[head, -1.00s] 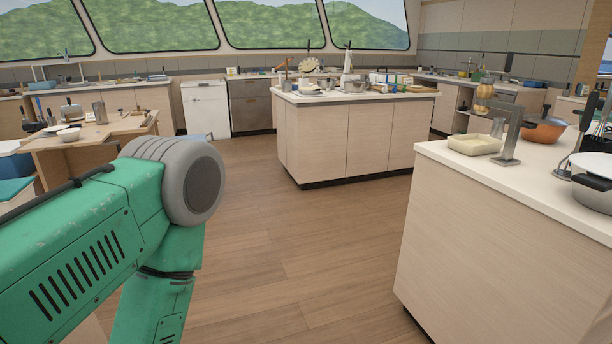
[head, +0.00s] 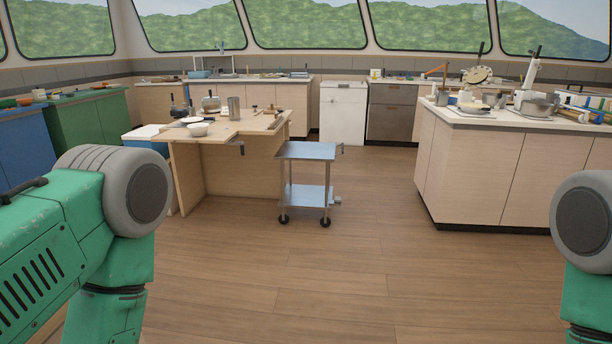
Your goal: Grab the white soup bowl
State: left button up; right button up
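A small white bowl (head: 197,130) stands near the front of the light wooden table, left of the middle of the head view. It may be the soup bowl, but it is too small and far away to be sure. A flatter whitish dish (head: 191,121) lies just behind it. Green links of my two arms show at the left and right edges. Neither gripper is in the picture.
The wooden table (head: 205,159) has pans and a metal canister (head: 234,107) on it. A metal cart (head: 306,152) on wheels stands at its right. A cluttered island (head: 480,172) is at the right. The wooden floor (head: 300,270) in front is clear.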

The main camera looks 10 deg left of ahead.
aim_at(198, 129)
jog(key=i+u, duration=0.1)
jog(key=i, duration=0.9)
jog(key=i+l, duration=0.15)
jog(key=i, duration=0.9)
jog(key=i+j+u, duration=0.35)
jog(key=i, duration=0.35)
jog(key=i+u, duration=0.3)
jog(key=i, duration=0.4)
jog(key=i+l+u, duration=0.2)
jog(key=i+u, duration=0.15)
jog(key=i, duration=0.35)
